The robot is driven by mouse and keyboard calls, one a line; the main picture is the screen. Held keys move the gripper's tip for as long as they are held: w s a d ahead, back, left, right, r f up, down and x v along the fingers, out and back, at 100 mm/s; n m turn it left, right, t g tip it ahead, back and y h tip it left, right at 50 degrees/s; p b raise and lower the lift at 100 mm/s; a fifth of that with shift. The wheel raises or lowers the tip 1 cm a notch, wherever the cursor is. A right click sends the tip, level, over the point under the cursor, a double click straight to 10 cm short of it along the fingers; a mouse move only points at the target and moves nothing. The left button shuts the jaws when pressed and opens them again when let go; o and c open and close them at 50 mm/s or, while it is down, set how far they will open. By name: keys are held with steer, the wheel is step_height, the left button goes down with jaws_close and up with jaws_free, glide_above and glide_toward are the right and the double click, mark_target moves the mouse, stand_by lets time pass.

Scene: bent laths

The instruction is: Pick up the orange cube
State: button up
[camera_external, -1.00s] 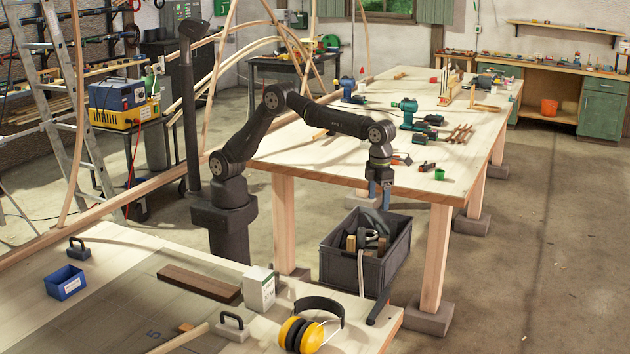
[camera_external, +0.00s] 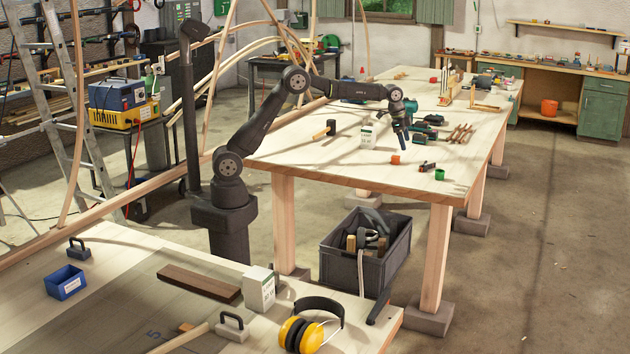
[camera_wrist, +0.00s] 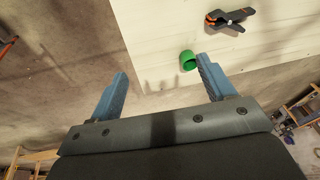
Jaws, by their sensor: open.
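The orange cube (camera_external: 396,159) sits on the long wooden table in the external view, near its front part, left of the small green ring. My gripper (camera_external: 404,141) hangs in the picture just above and right of the cube, tilted, with nothing between its fingers. I cannot tell its exact distance from the cube. In the wrist view my gripper (camera_wrist: 162,66) has its two blue fingers spread wide apart. The orange cube does not show in the wrist view.
A green ring (camera_external: 439,174) and a black clamp (camera_external: 427,166) lie right of the cube; the wrist view shows the ring (camera_wrist: 188,60) and clamp (camera_wrist: 229,19) too. A grey crate (camera_external: 346,268) is on the floor below.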

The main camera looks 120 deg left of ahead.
steer(key=s+a+n+y, duration=0.1)
steer(key=s+a+n, duration=0.8)
steer(key=s+a, duration=0.55)
glide_above(395, 156)
steer(key=s+d, duration=0.1)
steer(key=d, duration=0.1)
steer(key=shift+y, duration=0.3)
step_height(395, 156, down, 10)
steer(key=shift+f, duration=0.1)
steer(key=shift+x, duration=2.95)
steer(key=shift+d, duration=0.15)
steer(key=shift+c, duration=0.2)
steer(key=c, duration=1)
